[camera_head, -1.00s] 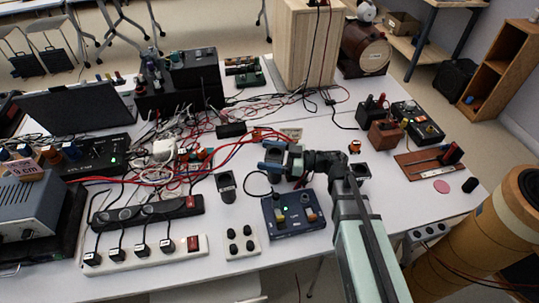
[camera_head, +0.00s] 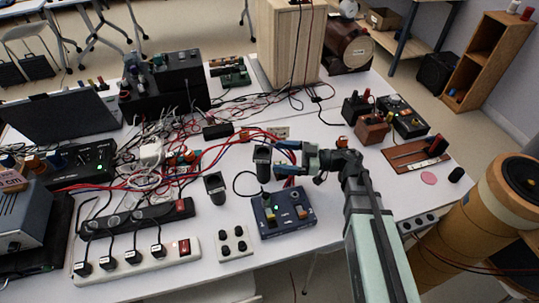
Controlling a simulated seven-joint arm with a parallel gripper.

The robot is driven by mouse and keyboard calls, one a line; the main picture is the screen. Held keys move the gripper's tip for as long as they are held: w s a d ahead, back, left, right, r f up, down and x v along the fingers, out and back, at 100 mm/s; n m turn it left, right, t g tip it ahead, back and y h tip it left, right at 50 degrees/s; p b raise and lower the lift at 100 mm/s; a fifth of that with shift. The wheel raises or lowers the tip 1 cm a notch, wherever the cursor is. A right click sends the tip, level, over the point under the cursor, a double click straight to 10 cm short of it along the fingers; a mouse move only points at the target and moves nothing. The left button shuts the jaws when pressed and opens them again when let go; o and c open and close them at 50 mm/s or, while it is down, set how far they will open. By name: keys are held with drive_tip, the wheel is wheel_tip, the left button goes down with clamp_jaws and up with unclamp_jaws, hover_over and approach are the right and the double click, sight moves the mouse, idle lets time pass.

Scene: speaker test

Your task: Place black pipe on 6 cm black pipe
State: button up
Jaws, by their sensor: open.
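A black pipe (camera_head: 263,166) stands upright on the white table behind the blue switch box. Its open top faces up. Whether it is one piece or two stacked pieces I cannot tell. A second black pipe (camera_head: 215,189) stands upright to its left and nearer, apart from it. Which of them is the 6 cm one is not readable. My gripper (camera_head: 284,158) reaches in from the right with its blue fingers pointing left. It is open and empty, with the fingertips just right of the first pipe; whether they touch it is unclear.
The dark blue box (camera_head: 284,222) with switches lies just in front of the pipe. A white socket block (camera_head: 232,243) and power strips (camera_head: 135,255) are at front left. Loose red and blue cables (camera_head: 215,155) run behind. A wooden board (camera_head: 415,155) lies right; the table centre-right is mostly clear.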

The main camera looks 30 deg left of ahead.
drive_tip(key=shift+v, duration=2)
drive_tip(key=shift+r, duration=0.1)
wheel_tip(320, 180, up, 7)
approach(257, 152)
drive_tip(key=shift+x, duration=5.05)
drive_tip(key=c, duration=1.5)
